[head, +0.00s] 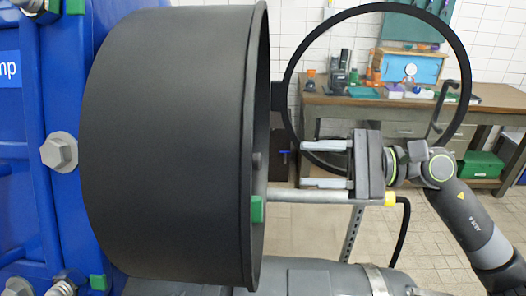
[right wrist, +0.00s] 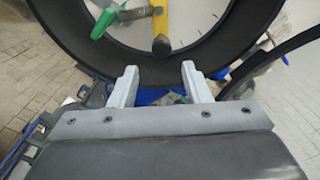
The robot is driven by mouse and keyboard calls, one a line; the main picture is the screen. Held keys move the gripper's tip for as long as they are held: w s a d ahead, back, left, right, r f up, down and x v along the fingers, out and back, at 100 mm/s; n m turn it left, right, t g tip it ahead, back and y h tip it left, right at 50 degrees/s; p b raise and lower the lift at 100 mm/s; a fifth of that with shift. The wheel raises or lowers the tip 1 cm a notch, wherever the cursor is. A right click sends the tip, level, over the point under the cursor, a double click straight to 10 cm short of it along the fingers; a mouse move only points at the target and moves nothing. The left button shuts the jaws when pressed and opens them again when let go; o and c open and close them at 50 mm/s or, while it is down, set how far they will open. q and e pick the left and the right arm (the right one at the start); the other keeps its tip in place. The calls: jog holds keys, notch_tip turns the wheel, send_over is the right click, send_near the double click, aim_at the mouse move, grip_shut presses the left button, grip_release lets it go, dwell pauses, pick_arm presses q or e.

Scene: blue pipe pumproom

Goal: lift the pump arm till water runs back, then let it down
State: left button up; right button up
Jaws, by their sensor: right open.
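A grey horizontal rod (head: 315,195) with a yellow end (head: 390,199) sticks out to the right beside a big black drum (head: 175,145); I cannot tell for sure that it is the pump arm. My right gripper (head: 306,164) is open and empty, fingers pointing left at the drum, just above the rod in the picture. In the right wrist view its fingers (right wrist: 160,69) stand apart below the black rim (right wrist: 92,50) of a pale face with tick marks. A yellow bar with a dark tip (right wrist: 160,22) and a green piece (right wrist: 103,23) show there. No running water shows.
A large black ring (head: 376,8) stands behind my right gripper. A blue panel (head: 30,120) with bolts fills the left. A workbench (head: 345,106) stands at the back, and a grey tank or pipe (head: 300,280) lies below. Tiled floor is free at the right.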

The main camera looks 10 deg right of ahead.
aim_at(256, 162)
jog(key=x, duration=0.9)
jog(key=shift+w+a+f, duration=0.25)
jog(key=shift+w+a, duration=0.05)
jog(key=shift+w, duration=0.05)
jog(key=shift+w+a, duration=0.1)
jog(key=shift+a, duration=0.2)
jog(key=shift+a+r+b, duration=0.1)
jog(key=shift+a+b, duration=0.2)
jog(key=shift+b, duration=0.05)
pick_arm(q)
jog(key=shift+w, duration=0.3)
